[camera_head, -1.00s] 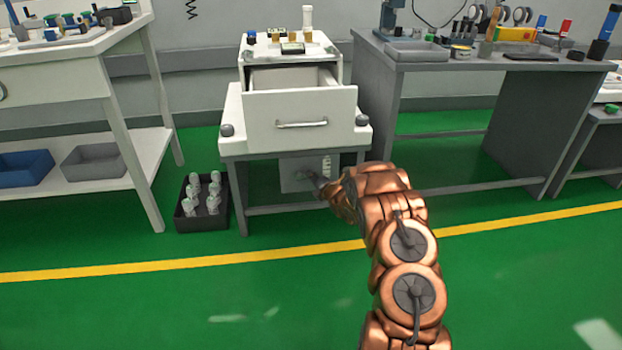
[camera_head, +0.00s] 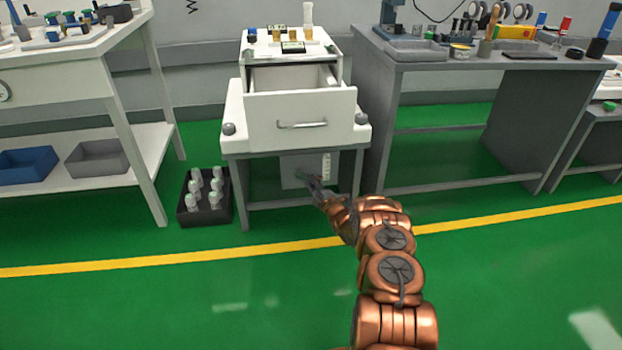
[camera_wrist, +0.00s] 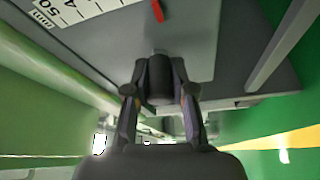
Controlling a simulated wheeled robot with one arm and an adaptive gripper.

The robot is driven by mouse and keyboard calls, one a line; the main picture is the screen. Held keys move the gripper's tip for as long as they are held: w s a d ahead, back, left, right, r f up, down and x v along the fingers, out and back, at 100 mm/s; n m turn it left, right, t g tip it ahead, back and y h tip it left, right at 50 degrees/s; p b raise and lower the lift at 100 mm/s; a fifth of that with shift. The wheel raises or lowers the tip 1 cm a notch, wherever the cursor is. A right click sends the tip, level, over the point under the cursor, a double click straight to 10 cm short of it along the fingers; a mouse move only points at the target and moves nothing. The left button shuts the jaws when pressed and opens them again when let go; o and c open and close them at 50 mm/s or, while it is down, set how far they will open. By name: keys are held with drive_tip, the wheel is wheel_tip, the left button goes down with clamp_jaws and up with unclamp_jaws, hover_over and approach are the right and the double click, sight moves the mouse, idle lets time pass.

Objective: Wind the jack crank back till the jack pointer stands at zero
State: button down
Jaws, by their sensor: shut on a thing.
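My gripper (camera_wrist: 160,82) is shut on a dark cylindrical knob, the crank handle (camera_wrist: 160,90), in front of the jack's grey panel (camera_wrist: 195,35) in the wrist view. A white scale (camera_wrist: 78,10) with black marks, "50" and "mm" shows at the upper left there. A red pointer-like piece (camera_wrist: 158,11) shows at the top edge, apart from the visible part of the scale; its reading cannot be told. In the head view the panel (camera_head: 292,172) and scale (camera_head: 326,162) sit under the cart, with my gripper (camera_head: 308,182) at the panel's lower part.
The white cart (camera_head: 260,118) above has its drawer (camera_head: 300,122) pulled open. A black crate (camera_head: 205,215) of several bottles stands on the floor at left. A grey bench (camera_head: 455,62) stands at right. A cart leg (camera_head: 359,172) is right of the panel. The front floor is clear.

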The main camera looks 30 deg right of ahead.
drive_tip(key=a+m+h, duration=0.1)
drive_tip(key=m, duration=0.2)
drive_tip(key=a+f+m+t+h, duration=0.1)
drive_tip(key=m, duration=0.3)
drive_tip(key=w+a+f+m+t+h, duration=0.1)
drive_tip(key=m, duration=0.2)
drive_tip(key=shift+w+f+h, duration=0.1)
drive_tip(key=shift+f+h, duration=0.05)
drive_tip(key=shift+h, duration=0.25)
drive_tip(key=shift+w+a+f+m+h+b, duration=0.15)
drive_tip(key=shift+a+m+h, duration=0.1)
drive_tip(key=shift+m, duration=0.5)
drive_tip(key=shift+w+a+r+m+h+b, duration=0.1)
drive_tip(key=shift+a+m+h, duration=0.2)
drive_tip(key=shift+m, duration=0.4)
drive_tip(key=shift+w+a+f+m+h+b, duration=0.15)
drive_tip(key=shift+a+m+h, duration=0.1)
drive_tip(key=shift+m, duration=0.5)
drive_tip(key=shift+w+a+r+m+h, duration=0.1)
drive_tip(key=shift+a+m+h, duration=0.1)
drive_tip(key=shift+m+h, duration=0.6)
drive_tip(key=shift+a+r+m+h, duration=0.15)
drive_tip(key=shift+m+h, duration=0.15)
drive_tip(key=shift+m, duration=0.9)
drive_tip(key=shift+m+h, duration=0.4)
drive_tip(key=shift+m, duration=0.2)
drive_tip(key=shift+w+a+f+g, duration=0.1)
drive_tip(key=shift+w+a+g, duration=0.05)
drive_tip(key=shift+a+g, duration=0.15)
